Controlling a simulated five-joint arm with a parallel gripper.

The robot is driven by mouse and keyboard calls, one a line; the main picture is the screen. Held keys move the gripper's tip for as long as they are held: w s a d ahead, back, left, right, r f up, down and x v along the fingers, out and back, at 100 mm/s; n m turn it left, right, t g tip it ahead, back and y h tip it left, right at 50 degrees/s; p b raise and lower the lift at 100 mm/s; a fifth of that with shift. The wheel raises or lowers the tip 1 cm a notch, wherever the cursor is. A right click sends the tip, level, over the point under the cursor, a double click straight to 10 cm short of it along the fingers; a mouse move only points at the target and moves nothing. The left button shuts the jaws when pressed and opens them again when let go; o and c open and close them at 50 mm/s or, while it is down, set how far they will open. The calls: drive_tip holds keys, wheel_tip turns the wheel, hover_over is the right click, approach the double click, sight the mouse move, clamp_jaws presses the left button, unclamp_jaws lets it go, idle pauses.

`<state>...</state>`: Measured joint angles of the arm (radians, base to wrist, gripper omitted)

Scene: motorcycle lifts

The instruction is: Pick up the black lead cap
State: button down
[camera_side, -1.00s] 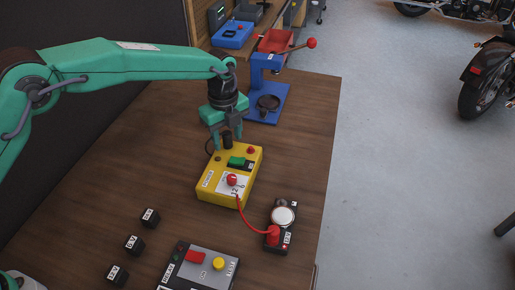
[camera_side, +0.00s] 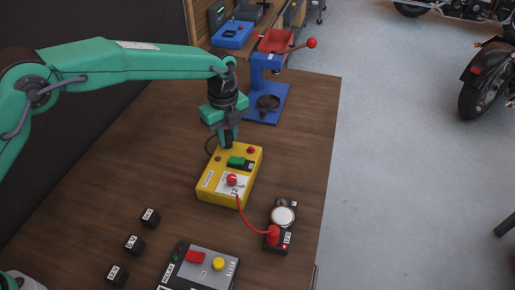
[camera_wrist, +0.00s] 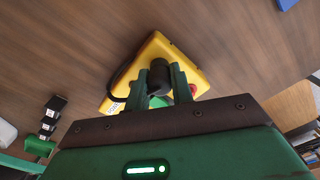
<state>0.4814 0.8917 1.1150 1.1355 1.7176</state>
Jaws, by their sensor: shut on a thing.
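The black lead cap (camera_wrist: 160,75) is between the two fingers of my gripper (camera_wrist: 160,88) in the wrist view. The fingers are shut on it, one on each side. In the side view my gripper (camera_side: 228,138) points down at the far end of the yellow box (camera_side: 212,194), and the fingers mostly hide the cap. A thin black lead (camera_side: 208,147) curves out beside the box at the gripper. I cannot tell whether the cap still touches the box.
A red plug (camera_side: 232,180) stands on the box, with a red lead running to a small black unit (camera_side: 283,215). A blue press (camera_side: 265,95) stands behind. Small black cubes (camera_side: 134,244) and a grey panel (camera_side: 207,262) lie in front. The table's left middle is clear.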

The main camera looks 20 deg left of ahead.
sight(227, 132)
drive_tip(key=shift+r, duration=0.55)
wheel_tip(227, 132, up, 3)
drive_tip(key=shift+r, duration=0.1)
drive_tip(key=s+d+r, duration=0.6)
drive_tip(key=s, duration=0.4)
drive_tip(key=shift+r, duration=0.3)
drive_tip(key=shift+d, duration=0.1)
